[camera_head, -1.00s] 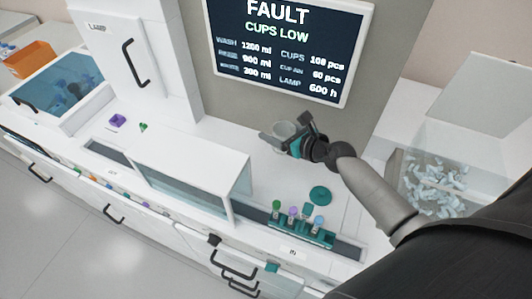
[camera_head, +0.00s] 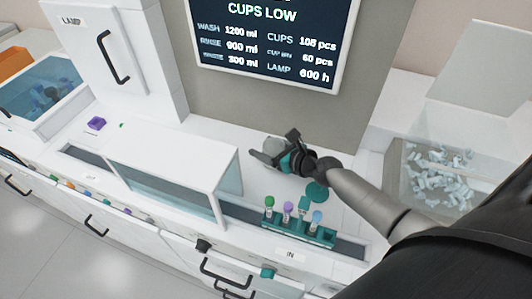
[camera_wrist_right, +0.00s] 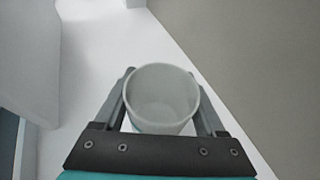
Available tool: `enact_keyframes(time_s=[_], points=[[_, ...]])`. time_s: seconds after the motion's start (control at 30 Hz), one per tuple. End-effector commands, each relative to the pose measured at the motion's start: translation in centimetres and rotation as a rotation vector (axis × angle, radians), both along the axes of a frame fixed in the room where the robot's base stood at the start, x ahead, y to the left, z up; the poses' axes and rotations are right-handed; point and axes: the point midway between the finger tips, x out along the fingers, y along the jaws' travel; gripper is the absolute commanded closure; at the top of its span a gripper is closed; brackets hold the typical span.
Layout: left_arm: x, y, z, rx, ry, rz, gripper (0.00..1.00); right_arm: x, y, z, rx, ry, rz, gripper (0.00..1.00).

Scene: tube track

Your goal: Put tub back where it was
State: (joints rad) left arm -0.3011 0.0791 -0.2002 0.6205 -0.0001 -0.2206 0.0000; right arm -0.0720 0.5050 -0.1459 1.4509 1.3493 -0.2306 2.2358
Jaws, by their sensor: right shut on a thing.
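The tub (camera_wrist_right: 162,95) is a pale grey, round, open-topped cup that looks empty in the right wrist view. My right gripper (camera_wrist_right: 162,108) is shut on it, with one finger on each side. In the head view the right gripper (camera_head: 277,154) holds the tub (camera_head: 272,146) over the white worktop, in front of the grey panel below the screen. The gripper partly hides the tub there. I cannot tell whether the tub's base touches the worktop. My left gripper is not in view.
A round teal disc (camera_head: 317,192) lies near my right wrist. A teal rack (camera_head: 290,229) with several capped tubes stands in front. A clear-fronted white cover (camera_head: 175,165) stands to the left. A bin of pale cups (camera_head: 392,178) is at right. A screen (camera_head: 265,50) hangs behind.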

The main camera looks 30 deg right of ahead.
Motion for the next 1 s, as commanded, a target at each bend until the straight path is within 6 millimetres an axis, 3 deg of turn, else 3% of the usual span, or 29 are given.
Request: enact_keyframes(time_s=[0.07, 0.47, 0.5, 0.73, 1.0], points=[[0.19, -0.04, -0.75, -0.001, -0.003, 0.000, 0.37, 0.03, -0.02, -0.79, -0.001, -0.001, 0.000, 0.83], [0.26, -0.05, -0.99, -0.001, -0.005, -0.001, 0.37, 0.05, -0.01, -1.08, 0.000, -0.002, -0.001, 0.83], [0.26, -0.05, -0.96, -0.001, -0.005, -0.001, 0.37, 0.03, 0.00, -1.07, 0.000, -0.001, 0.000, 0.25], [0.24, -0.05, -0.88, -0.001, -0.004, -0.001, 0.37, 0.02, 0.00, -0.99, 0.000, -0.001, 0.000, 0.00], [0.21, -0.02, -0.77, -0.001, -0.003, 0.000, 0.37, 0.01, -0.01, -0.88, 0.000, -0.001, 0.000, 0.00]])
